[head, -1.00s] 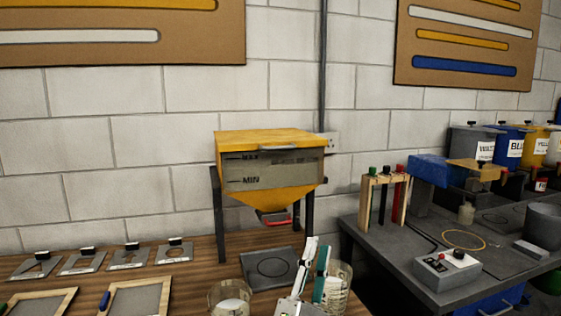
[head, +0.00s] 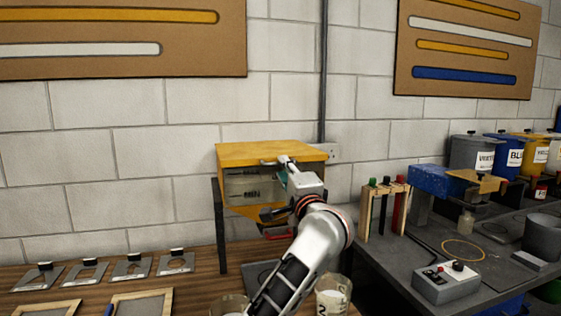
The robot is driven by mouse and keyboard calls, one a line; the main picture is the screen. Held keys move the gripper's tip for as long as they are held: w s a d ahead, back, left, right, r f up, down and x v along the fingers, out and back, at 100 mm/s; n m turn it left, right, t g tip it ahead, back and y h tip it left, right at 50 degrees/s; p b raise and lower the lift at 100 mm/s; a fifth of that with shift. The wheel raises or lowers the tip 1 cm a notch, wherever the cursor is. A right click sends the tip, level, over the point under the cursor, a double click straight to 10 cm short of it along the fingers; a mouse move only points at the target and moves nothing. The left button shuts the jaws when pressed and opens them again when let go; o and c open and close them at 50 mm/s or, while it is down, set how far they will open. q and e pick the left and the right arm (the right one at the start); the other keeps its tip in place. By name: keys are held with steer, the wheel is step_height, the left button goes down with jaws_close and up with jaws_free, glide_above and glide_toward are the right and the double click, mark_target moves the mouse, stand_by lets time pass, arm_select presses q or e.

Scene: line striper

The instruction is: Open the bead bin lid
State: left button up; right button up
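The bead bin (head: 238,188) stands on dark legs on the wooden bench, with a window marked MIN in its front. Its yellow lid (head: 255,153) lies flat and closed on top. A grey handle (head: 268,162) on the lid's front edge is partly hidden by my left gripper. My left gripper (head: 285,163) is at this front edge, its fingertips at or very near the handle. I cannot tell whether it touches the handle or how far its fingers are apart. My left arm covers the bin's lower right part. My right gripper is out of view.
Metal stencil plates (head: 128,269) and framed screens lie on the bench at left. Glass beakers (head: 332,296) stand below my arm. At right, a grey table (head: 400,262) holds a rack of tubes (head: 384,208), a control box (head: 446,284) and paint containers (head: 474,153). Above the lid is bare wall.

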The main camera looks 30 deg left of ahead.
arm_select(q)
steer(key=p+x, duration=0.1)
steer(key=x, duration=0.2)
steer(key=shift+w+a+r, duration=0.1)
steer(key=shift+w+a, duration=0.15)
steer(key=shift+a, duration=0.1)
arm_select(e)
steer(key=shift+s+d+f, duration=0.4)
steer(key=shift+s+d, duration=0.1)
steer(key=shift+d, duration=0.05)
arm_select(q)
jaws_close()
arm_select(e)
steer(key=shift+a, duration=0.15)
